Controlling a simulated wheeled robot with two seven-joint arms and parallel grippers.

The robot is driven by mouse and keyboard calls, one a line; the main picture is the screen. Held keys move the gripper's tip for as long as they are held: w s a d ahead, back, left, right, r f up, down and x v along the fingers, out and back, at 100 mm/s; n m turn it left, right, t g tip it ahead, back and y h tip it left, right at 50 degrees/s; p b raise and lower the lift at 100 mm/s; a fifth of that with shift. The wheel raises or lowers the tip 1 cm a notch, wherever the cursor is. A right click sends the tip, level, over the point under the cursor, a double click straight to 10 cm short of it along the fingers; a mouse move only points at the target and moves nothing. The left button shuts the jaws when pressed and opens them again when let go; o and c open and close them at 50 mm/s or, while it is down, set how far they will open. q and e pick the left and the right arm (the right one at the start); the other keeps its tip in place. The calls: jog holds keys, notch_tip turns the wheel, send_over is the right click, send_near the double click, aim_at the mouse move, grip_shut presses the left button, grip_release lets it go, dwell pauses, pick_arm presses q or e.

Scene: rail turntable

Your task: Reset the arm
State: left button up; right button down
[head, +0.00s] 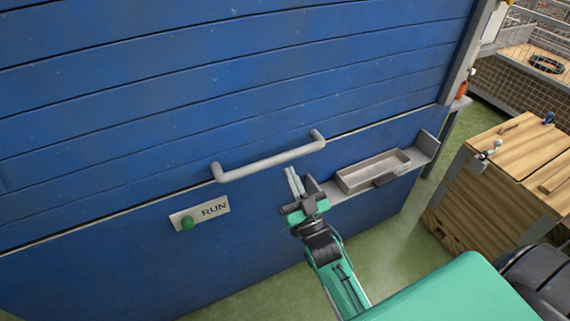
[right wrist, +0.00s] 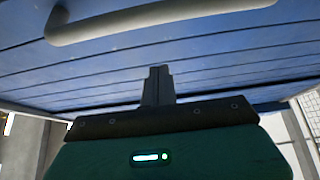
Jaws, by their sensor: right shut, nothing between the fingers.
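My right gripper (head: 294,182) is shut and empty in the head view, in front of the blue panelled front, just below the right end of the grey bar handle (head: 265,163). The right wrist view shows its fingers (right wrist: 158,72) together, pointing at the blue slats, with the handle (right wrist: 160,18) across the top of the picture. The fingers look apart from the handle. My right arm comes up from the lower right. My left gripper is not in view.
A RUN plate with a green button (head: 187,223) is left of the gripper. A grey tray (head: 372,171) sits on a ledge close to its right. A wooden crate (head: 495,190) stands further right. Green floor (head: 385,250) shows between.

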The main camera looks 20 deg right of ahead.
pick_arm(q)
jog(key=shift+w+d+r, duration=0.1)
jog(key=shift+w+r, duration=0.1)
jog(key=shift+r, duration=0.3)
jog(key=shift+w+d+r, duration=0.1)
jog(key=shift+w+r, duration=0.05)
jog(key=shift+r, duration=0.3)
pick_arm(e)
jog(key=shift+v, duration=2)
